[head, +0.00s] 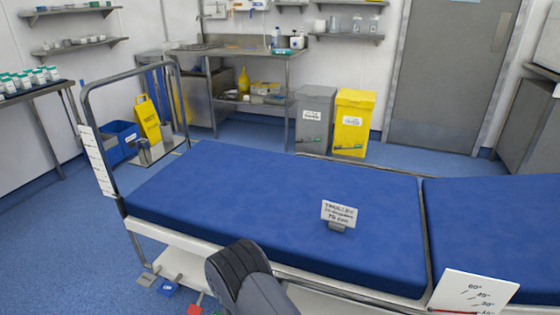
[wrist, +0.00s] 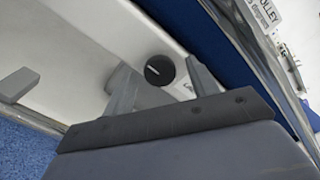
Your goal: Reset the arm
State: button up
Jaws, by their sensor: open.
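My gripper (wrist: 160,78) shows in the wrist view with its two grey fingers apart and nothing held between them. Beyond the fingers is the white side of the trolley with a round black knob (wrist: 159,70), seen in the gap between them. I cannot tell how far the knob is from the fingertips. In the head view a dark grey part of my arm rises at the bottom, in front of the near side of the blue-topped trolley (head: 270,200). The gripper itself is hidden in that view.
A small sign (head: 339,214) stands on the mattress, and an angle card (head: 472,292) is at the near right. Pedals (head: 168,288) stick out low at the near left. Yellow (head: 354,125) and grey (head: 310,120) bins stand behind.

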jog(key=shift+m+p, duration=0.9)
jog(key=shift+m, duration=3.6)
